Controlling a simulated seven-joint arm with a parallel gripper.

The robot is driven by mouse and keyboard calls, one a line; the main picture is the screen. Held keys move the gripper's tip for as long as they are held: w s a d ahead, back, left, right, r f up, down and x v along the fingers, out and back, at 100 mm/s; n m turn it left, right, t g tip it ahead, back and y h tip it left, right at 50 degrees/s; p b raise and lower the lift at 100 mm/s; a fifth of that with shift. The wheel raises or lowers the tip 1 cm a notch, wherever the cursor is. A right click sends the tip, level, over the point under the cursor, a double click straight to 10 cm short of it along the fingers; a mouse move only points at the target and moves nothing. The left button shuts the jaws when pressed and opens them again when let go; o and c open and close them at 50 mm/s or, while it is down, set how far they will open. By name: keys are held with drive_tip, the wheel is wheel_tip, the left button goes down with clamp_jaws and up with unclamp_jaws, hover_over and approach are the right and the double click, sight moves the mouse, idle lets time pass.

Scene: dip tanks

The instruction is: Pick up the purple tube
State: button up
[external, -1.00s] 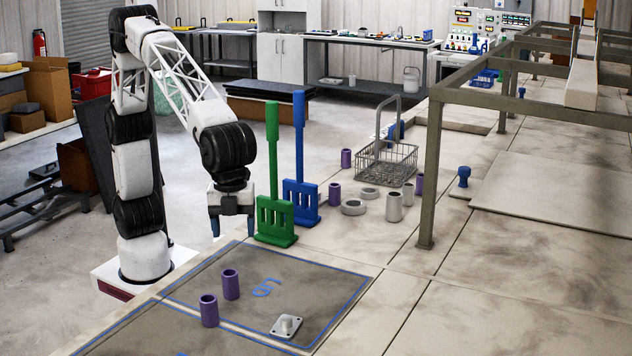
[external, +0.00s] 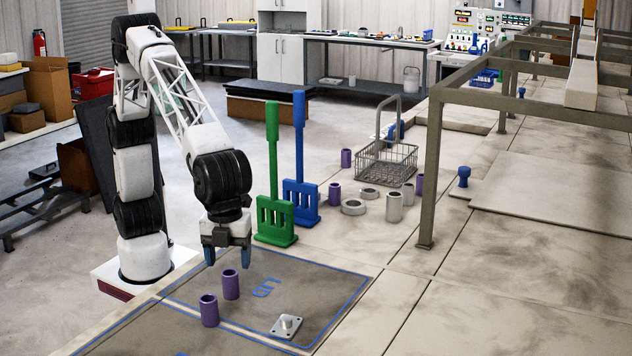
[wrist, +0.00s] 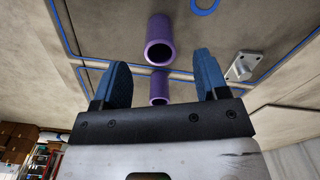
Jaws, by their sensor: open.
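Two purple tubes stand upright close together on the grey marked mat (external: 330,290) in the external view: one nearer the camera (external: 209,311) and one just behind it to the right (external: 231,284). My gripper (external: 228,258) is open and empty, above and behind the nearer pair. In the wrist view, a larger-looking purple tube (wrist: 159,40) and a smaller-looking one (wrist: 159,88) lie in line between my blue fingertips (wrist: 162,75), apart from them.
A metal plate with a peg (external: 286,325) sits on the mat to the right. The green rack (external: 275,220) and blue rack (external: 301,203) with tall handles stand behind my gripper. The wire basket (external: 386,163), grey rings and grey cylinders stand farther back.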

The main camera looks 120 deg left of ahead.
sight(231, 281)
drive_tip(key=shift+f, duration=0.6)
drive_tip(key=shift+f, duration=2.6)
drive_tip(key=c, duration=1)
drive_tip(key=shift+r, duration=0.15)
